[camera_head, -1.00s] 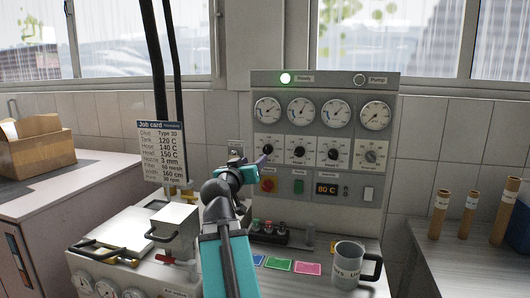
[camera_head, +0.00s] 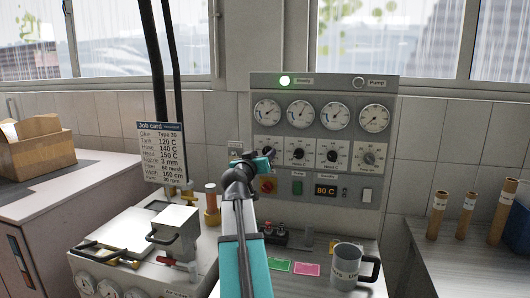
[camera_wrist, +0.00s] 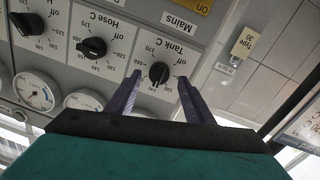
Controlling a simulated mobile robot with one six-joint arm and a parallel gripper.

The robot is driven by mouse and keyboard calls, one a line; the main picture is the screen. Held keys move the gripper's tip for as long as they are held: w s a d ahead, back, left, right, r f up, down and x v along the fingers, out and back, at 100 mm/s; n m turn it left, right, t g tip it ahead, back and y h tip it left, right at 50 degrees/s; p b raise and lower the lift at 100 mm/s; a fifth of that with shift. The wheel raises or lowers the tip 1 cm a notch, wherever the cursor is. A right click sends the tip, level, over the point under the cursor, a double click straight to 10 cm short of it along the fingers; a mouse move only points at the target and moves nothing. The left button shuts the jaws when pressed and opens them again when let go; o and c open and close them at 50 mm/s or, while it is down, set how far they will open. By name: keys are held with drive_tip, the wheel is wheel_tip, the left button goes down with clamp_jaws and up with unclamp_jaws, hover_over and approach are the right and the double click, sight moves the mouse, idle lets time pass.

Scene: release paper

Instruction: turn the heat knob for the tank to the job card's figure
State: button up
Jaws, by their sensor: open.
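The job card (camera_head: 161,152) hangs left of the control panel in the head view; its Tank line reads 120 C. The black tank heat knob (camera_wrist: 159,71) is in the wrist view, which is upside down, under the label Tank C. In the head view it is the leftmost knob, partly hidden by my gripper (camera_head: 264,157). My gripper is open in the wrist view (camera_wrist: 160,80), its two dark fingers on either side of the tank knob. I cannot tell whether they touch it. The knob's exact setting is too small to read.
The Hose C knob (camera_wrist: 92,47) sits close beside the tank knob. Gauges (camera_head: 302,114) are above the knobs. A grey mug (camera_head: 346,263) stands on the bench.

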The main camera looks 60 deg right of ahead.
sight(265, 153)
drive_tip(key=shift+x, duration=1.4)
drive_tip(key=c, duration=0.9)
drive_tip(key=shift+d, duration=0.1)
drive_tip(key=shift+c, duration=0.7)
drive_tip(key=shift+n, duration=0.3)
